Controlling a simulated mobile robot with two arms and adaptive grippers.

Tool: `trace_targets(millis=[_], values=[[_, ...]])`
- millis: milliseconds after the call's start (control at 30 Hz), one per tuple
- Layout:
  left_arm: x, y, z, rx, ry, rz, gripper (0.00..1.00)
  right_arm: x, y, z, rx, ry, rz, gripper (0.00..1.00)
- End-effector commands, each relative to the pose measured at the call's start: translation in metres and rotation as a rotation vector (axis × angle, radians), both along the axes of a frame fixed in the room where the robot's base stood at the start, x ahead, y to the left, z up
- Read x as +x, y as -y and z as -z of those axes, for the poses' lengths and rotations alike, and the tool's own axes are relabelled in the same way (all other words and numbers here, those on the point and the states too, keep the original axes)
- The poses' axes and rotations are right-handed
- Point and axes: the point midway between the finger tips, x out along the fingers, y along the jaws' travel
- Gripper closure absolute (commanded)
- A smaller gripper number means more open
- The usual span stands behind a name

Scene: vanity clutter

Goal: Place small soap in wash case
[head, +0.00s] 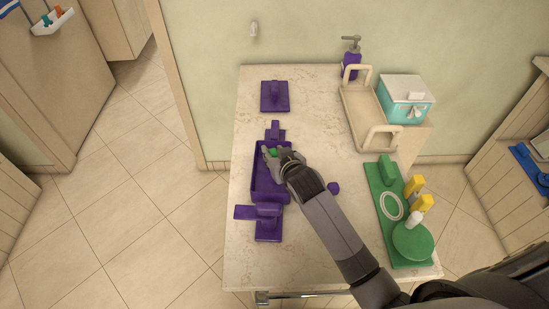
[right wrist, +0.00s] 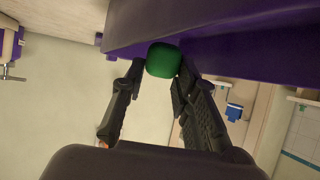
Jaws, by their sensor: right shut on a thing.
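A small green soap (head: 273,152) is held between the fingertips of my right gripper (head: 271,155), which is shut on it. It also shows in the right wrist view (right wrist: 163,60), in front of a purple wall. The purple wash case (head: 257,185) is a long open box on the left part of the counter. My right gripper is over the far part of the case, and the soap appears at or above its rim; its exact height is unclear. My arm hides part of the case's right side. My left gripper is not in view.
Purple pieces with handles (head: 274,97) lie beyond and in front (head: 268,228) of the case. A green tray (head: 382,208) with several items, a beige rack (head: 356,108) and a teal box (head: 408,102) occupy the right side.

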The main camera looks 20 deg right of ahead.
Motion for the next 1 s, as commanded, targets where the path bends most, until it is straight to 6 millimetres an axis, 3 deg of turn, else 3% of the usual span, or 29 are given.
trace_targets(millis=[167, 567, 600, 700, 1000], values=[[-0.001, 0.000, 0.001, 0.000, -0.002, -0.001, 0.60, 0.000, 0.000, 0.023, 0.001, 0.000, 0.000, 0.96], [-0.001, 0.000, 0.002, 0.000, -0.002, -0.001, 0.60, 0.000, 0.000, 0.028, 0.001, 0.000, 0.000, 0.96], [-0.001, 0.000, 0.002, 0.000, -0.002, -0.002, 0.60, 0.000, 0.000, 0.028, 0.001, 0.000, 0.000, 0.70], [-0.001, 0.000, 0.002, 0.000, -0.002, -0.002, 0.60, 0.000, 0.000, 0.027, 0.001, 0.000, 0.000, 0.64], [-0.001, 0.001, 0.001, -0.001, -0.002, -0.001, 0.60, 0.000, 0.000, 0.026, 0.000, 0.001, 0.000, 0.64]])
